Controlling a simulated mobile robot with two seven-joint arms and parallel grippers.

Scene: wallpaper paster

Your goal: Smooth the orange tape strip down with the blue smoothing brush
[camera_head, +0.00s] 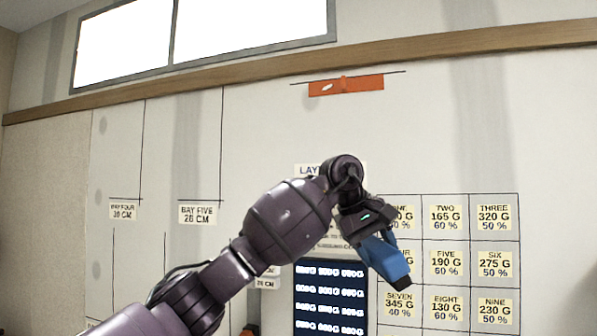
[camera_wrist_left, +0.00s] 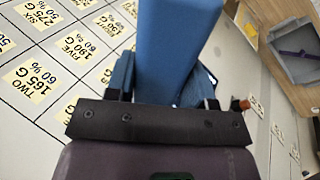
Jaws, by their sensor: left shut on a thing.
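The orange tape strip (camera_head: 360,86) is on the wall, high up under the wooden rail, in the head view. A small raised orange piece shows near its middle and a pale mark near its left end. My left gripper (camera_head: 374,236) is in front of the wall, well below the strip and apart from it. It is shut on the blue smoothing brush (camera_head: 387,262), which points down and to the right. In the left wrist view the brush (camera_wrist_left: 178,40) fills the upper middle, between the fingers. My right gripper is in neither view.
A wooden rail (camera_head: 450,40) runs along the wall above the strip, with a window (camera_head: 200,40) above it. A grid of labelled cells (camera_head: 445,262) and a dark panel (camera_head: 330,300) are lower down. The left wrist view shows a grey tray (camera_wrist_left: 295,45) at upper right.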

